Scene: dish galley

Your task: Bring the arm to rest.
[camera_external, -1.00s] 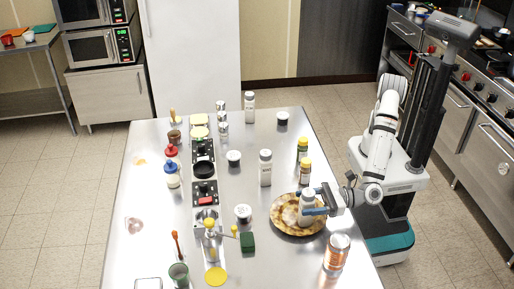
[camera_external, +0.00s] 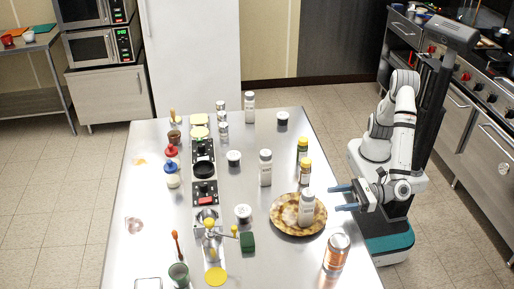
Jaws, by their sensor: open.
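My gripper (camera_external: 344,198) is open and empty, with its blue fingers pointing left, at the right edge of the steel table. It is just right of a brown patterned plate (camera_external: 283,220). A white bottle with a grey cap (camera_external: 306,208) stands upright on the right part of that plate. A gap shows between the fingertips and the bottle. My arm is bent, with its elbow raised over my base at the right of the table.
An orange can (camera_external: 336,253) stands at the table's front right. Two yellow-capped bottles (camera_external: 304,172) and a white bottle (camera_external: 265,168) stand behind the plate. Several jars, burners and small items fill the table's middle. Stoves (camera_external: 490,140) line the right wall behind me.

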